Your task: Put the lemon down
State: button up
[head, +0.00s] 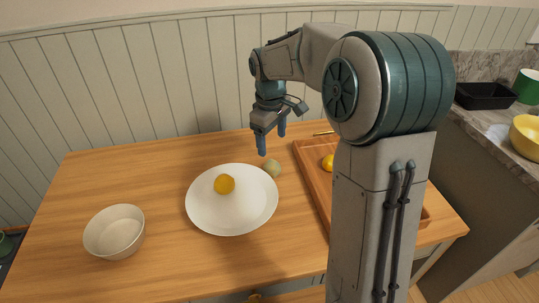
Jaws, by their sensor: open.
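My gripper (271,142) is open, its fingers pointing down over the back of the wooden table, with nothing visible between them. A small round pale green-tan thing (272,168) sits below it, at the upper right rim of a white plate (230,217); I cannot tell whether it touches the plate. A round orange-yellow fruit (224,184) rests on the plate. Another yellow fruit (328,162) lies in the wooden tray on the right, partly hidden by my arm. I cannot tell for sure which one is the lemon.
A white bowl (114,232) stands at the table's front left. The wooden tray (311,180) is largely hidden by my arm. A panelled wall (130,95) runs close behind the table. A counter at the right holds a black container (486,96) and a yellow bowl (526,136).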

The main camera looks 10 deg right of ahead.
aim_at(271, 162)
jog(key=shift+n, duration=0.6)
jog(key=w+f, duration=0.1)
jog(key=f, duration=0.3)
jog(key=w+f+p, duration=0.1)
jog(key=w+f, duration=0.1)
jog(key=f, duration=0.3)
jog(key=w+f, duration=0.1)
jog(key=f, duration=0.4)
jog(key=shift+w+d+p, duration=0.25)
jog(key=shift+d+p, duration=0.15)
jog(key=c, duration=1.2)
jog(key=shift+r, duration=0.1)
